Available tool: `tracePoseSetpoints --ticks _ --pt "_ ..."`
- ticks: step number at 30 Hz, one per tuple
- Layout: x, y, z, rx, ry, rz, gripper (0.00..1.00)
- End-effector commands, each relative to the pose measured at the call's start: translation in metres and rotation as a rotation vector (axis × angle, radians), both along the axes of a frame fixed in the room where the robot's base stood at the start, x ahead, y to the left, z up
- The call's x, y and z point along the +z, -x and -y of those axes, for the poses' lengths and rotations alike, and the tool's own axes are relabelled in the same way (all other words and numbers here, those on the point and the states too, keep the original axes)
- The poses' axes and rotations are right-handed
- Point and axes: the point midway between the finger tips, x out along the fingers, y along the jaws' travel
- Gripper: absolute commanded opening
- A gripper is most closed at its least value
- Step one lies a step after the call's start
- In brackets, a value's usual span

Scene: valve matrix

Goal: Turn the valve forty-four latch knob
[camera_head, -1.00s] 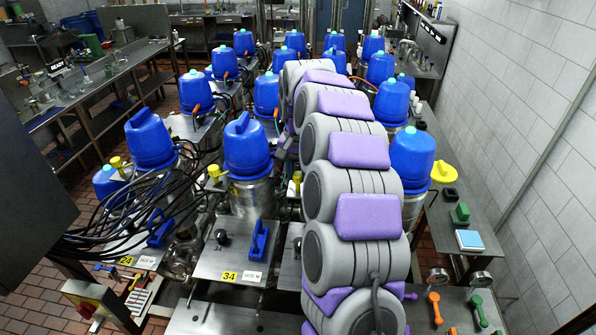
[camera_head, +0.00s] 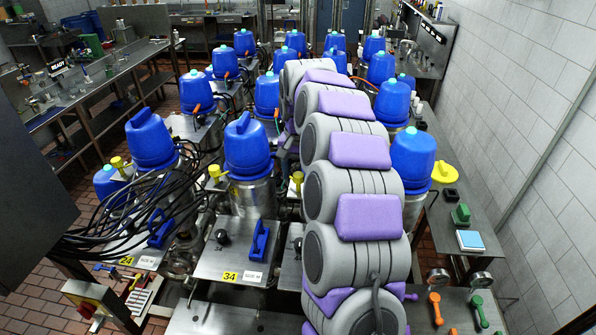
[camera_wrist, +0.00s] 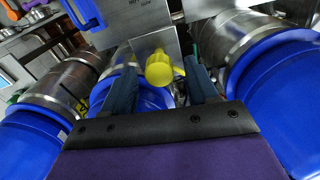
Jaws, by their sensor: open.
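In the wrist view, my gripper (camera_wrist: 161,64) is open, with a dark blue finger on either side of a yellow knob (camera_wrist: 159,74). The knob shows in the gap between the fingers; I cannot tell its depth or whether a finger touches it. A blue-capped steel canister (camera_wrist: 152,98) lies behind the fingers. In the head view, my arm covers the gripper. A yellow knob (camera_head: 297,178) shows at the arm's left edge; I cannot tell if it is the same one. No label reading 44 is visible.
Left of my arm stands a blue-capped canister (camera_head: 247,148) behind a steel plate marked 34 (camera_head: 230,276), which has a black knob and a blue handle. Black hoses (camera_head: 140,215) bunch further left. Rows of similar canisters stand beyond. Large blue caps flank my gripper in the wrist view.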

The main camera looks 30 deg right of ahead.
Motion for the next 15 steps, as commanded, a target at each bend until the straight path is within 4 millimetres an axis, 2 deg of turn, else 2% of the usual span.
tracePoseSetpoints --ticks 5,15 --pt "0.015 -0.001 0.0 0.0 0.001 0.001 0.59" --pt "0.066 -0.002 0.001 -0.001 0.001 0.002 0.59"
